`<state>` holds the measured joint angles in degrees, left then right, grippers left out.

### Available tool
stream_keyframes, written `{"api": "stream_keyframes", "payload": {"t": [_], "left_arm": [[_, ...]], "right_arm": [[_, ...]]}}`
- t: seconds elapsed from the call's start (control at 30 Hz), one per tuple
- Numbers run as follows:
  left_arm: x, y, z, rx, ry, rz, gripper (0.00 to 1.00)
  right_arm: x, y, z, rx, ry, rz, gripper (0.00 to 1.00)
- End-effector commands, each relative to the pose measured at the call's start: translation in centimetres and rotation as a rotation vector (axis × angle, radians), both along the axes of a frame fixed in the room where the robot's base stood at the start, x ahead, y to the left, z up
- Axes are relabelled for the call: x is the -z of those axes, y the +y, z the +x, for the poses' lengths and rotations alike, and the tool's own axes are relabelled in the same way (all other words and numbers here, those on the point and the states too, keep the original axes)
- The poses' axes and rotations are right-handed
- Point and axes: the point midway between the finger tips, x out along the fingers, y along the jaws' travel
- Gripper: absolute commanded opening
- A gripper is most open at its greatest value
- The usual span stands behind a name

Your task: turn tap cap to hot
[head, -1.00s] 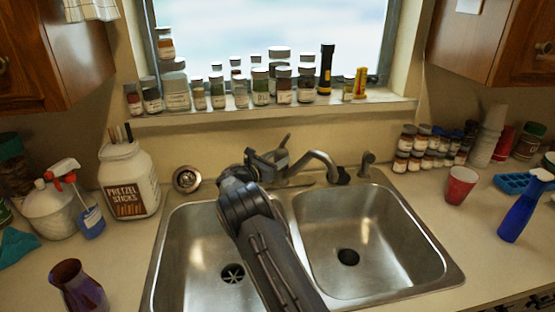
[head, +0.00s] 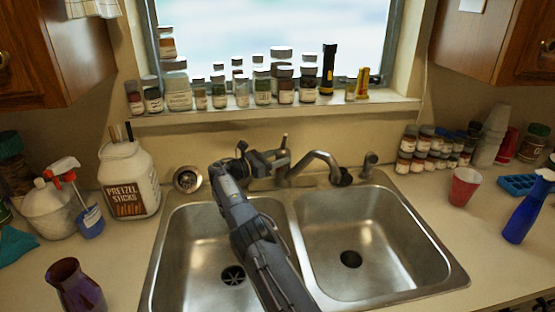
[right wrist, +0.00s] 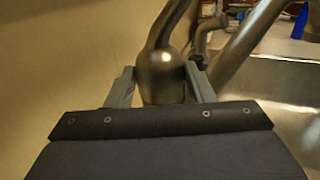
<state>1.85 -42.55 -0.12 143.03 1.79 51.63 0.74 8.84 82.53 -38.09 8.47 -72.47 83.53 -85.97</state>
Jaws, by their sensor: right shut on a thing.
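The tap stands behind the double sink, its spout (head: 320,157) reaching right over the right basin. Its cap, with a lever (head: 284,142) rising from it, is partly hidden in the head view by my right gripper (head: 277,160). The right gripper comes at the cap from the left. In the right wrist view the rounded metal cap (right wrist: 163,72) sits between the two grey fingers (right wrist: 162,88), which are shut on it. The lever rises from the cap's top there. My left gripper is not in view.
Both sink basins (head: 350,225) are empty. A pretzel sticks jar (head: 128,180) and spray bottles stand left. Spice jars and a flashlight (head: 328,70) line the sill. A red cup (head: 463,186) and blue spray bottle (head: 525,208) stand right.

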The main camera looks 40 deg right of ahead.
Motion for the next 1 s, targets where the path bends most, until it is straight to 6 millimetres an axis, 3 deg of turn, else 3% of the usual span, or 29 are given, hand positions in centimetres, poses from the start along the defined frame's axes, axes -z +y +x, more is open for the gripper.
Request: {"api": "stream_keyframes", "payload": {"t": [0.37,0.4,0.47,0.77,1.0], "left_arm": [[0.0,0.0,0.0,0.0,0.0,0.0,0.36],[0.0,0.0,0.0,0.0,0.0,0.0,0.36],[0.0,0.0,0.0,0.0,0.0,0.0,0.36],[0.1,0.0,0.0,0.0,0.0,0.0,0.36],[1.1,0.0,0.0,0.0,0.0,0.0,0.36]], "right_arm": [[-0.1,0.1,0.1,-0.002,-0.004,0.002,0.25],[-0.1,0.1,0.1,-0.002,-0.004,0.002,0.49],[-0.1,0.2,0.1,-0.002,-0.004,0.002,0.57],[0.1,0.3,0.1,0.0,-0.002,0.004,0.57],[0.2,3.6,0.6,-0.003,-0.002,0.003,0.57]]}}
